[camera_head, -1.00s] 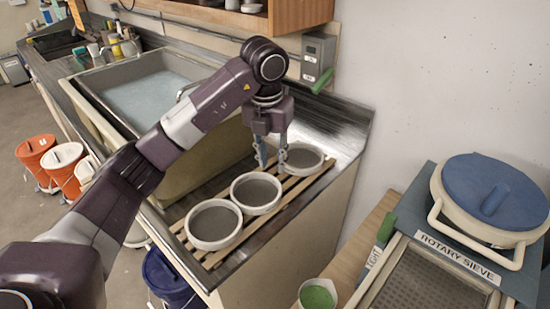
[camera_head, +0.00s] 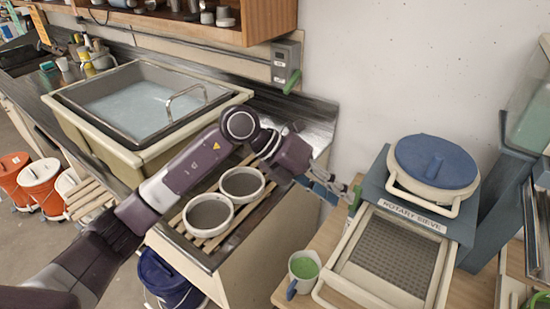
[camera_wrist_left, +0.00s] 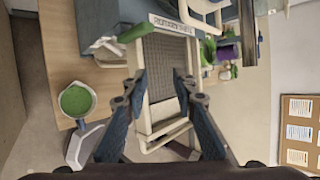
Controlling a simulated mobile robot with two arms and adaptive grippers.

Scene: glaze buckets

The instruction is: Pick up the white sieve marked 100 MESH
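Two round white sieves with grey mesh stand on a wooden slatted rack (camera_head: 262,204) in the head view, a nearer one (camera_head: 208,214) and a farther one (camera_head: 242,183). I cannot read a 100 MESH mark on either. The far end of the rack, where a third sieve stood earlier, is covered by my left wrist. My left gripper (camera_head: 328,186) is right of the rack, near the wall and the rotary sieve. In the left wrist view its fingers (camera_wrist_left: 160,84) are apart with nothing held between them. My right gripper is out of view.
The rotary sieve machine (camera_head: 411,221) with its blue lid (camera_head: 436,160) stands on the right bench. A cup of green glaze (camera_head: 304,268) stands beside it. A sink basin (camera_head: 140,105) lies behind my arm. Orange buckets (camera_head: 40,182) and a blue bucket (camera_head: 168,280) stand on the floor.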

